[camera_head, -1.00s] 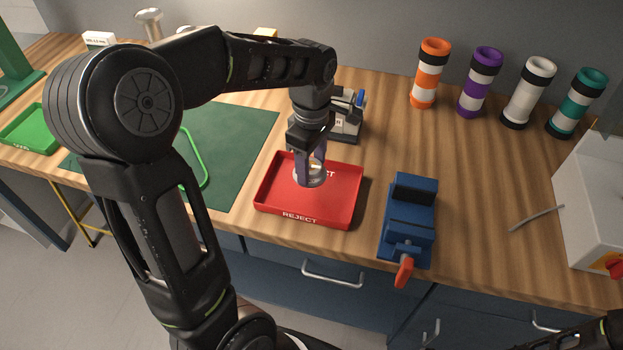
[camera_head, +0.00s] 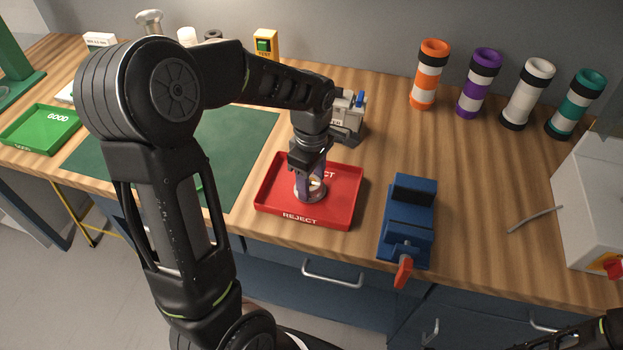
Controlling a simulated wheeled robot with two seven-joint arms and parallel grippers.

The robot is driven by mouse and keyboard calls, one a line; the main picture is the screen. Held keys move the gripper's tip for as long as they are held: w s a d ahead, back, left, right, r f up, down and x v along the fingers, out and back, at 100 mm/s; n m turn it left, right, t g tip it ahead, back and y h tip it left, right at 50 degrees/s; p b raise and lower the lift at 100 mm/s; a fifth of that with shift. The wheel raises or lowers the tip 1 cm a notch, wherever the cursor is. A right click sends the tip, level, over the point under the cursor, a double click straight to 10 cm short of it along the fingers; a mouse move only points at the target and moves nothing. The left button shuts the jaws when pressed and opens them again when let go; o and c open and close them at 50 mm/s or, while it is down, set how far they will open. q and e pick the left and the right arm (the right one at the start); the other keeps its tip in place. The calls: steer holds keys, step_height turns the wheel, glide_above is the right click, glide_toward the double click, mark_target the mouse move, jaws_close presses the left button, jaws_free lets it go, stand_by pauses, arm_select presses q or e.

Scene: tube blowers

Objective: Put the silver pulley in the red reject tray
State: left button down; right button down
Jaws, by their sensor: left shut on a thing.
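The silver pulley (camera_head: 315,192) is a small grey ring-shaped part, low inside the red reject tray (camera_head: 270,208). My left gripper (camera_head: 311,188) points down into the tray and is shut on the pulley. The fingers hide part of the pulley, and I cannot tell whether it touches the tray floor. My right arm (camera_head: 575,338) shows only at the bottom right corner; its gripper is out of view.
A blue vise (camera_head: 410,218) with an orange handle stands right of the tray. A grey device (camera_head: 348,118) stands behind it. A green GOOD tray (camera_head: 42,130) is at the left. Several striped tubes (camera_head: 430,75) line the back. The wood right of the vise is mostly clear.

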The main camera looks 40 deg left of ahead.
arm_select(q)
steer(key=shift+f, duration=0.1)
steer(key=c, duration=0.6)
jaws_free()
step_height(320, 180, up, 12)
steer(key=shift+r+b, duration=0.15)
steer(key=shift+b, duration=0.55)
